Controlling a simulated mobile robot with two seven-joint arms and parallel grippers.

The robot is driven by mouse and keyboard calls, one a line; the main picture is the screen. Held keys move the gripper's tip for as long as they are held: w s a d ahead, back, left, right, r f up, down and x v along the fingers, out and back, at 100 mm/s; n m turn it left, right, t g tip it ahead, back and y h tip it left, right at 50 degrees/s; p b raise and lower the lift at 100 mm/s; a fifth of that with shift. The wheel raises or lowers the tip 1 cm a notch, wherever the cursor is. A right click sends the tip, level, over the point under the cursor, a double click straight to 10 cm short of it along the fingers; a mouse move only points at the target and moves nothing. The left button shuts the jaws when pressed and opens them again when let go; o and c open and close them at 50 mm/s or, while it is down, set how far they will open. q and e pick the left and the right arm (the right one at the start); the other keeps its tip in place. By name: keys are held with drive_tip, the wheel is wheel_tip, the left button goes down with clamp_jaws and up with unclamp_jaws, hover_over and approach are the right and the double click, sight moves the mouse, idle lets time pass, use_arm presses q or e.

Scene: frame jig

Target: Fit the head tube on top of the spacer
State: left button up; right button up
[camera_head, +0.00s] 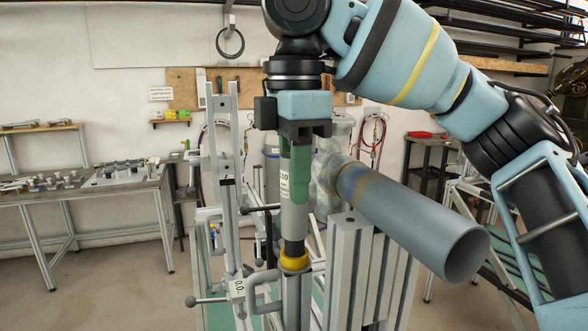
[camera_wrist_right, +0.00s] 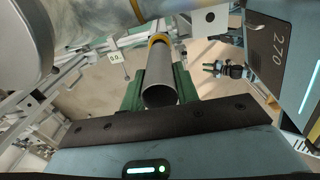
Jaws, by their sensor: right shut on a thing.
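My right gripper (camera_head: 294,165) points down and is shut on the grey head tube (camera_head: 294,215), its green fingers around the upper part. The tube looks upright. The yellow spacer (camera_head: 294,261) sits on the jig below it. A dark piece shows between tube and spacer, so their ends look apart; I cannot tell whether it enters the tube. In the right wrist view the tube's open end (camera_wrist_right: 160,95) faces me between the green fingers, with the yellow spacer (camera_wrist_right: 158,39) at its far end. A small dark shape with green tips (camera_wrist_right: 228,70), perhaps my left gripper, is too small to read.
A large steel tube (camera_head: 420,222) slants toward me just right of the head tube. Jig uprights and clamp handles (camera_head: 205,300) stand close to the left. A bench with parts (camera_head: 85,190) is far left; open floor lies before it.

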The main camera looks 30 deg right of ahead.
drive_tip(key=shift+f, duration=1.45)
drive_tip(key=o, duration=1.1)
drive_tip(key=shift+r, duration=0.1)
wheel_tip(320, 180, up, 8)
drive_tip(key=shift+f, duration=0.2)
idle(0.5)
